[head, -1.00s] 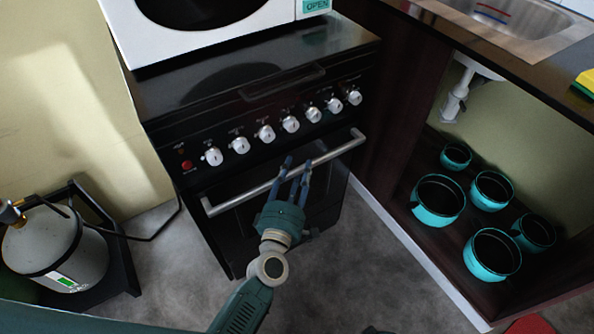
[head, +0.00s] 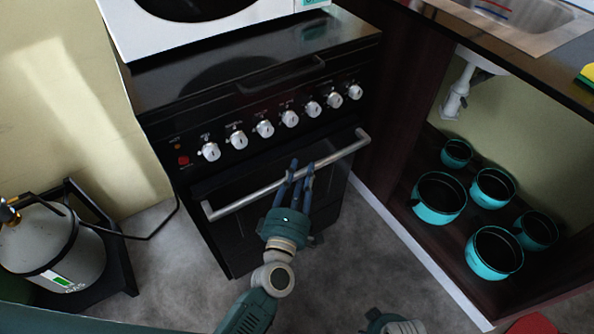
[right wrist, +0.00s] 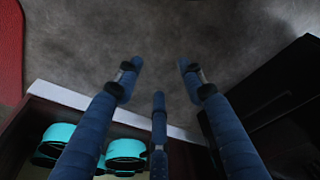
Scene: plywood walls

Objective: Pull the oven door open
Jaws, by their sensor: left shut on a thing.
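The black oven (head: 225,170) stands in the middle of the head view, with a row of white knobs above its door. Its silver bar handle (head: 240,200) runs across the top of the dark oven door (head: 228,242). The door looks shut or nearly so; I cannot tell if there is a small gap. My left gripper (head: 301,174) is shut on the handle, right of its middle, with its blue fingers around the bar. My right gripper (right wrist: 160,68) is open and empty over the grey floor in the right wrist view.
A white microwave (head: 130,32) sits on the oven. A grey gas cylinder (head: 60,245) stands on the left. On the right, an open cabinet under a sink (head: 515,22) holds several turquoise pots (head: 440,215). The grey floor (head: 365,250) before the oven is clear.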

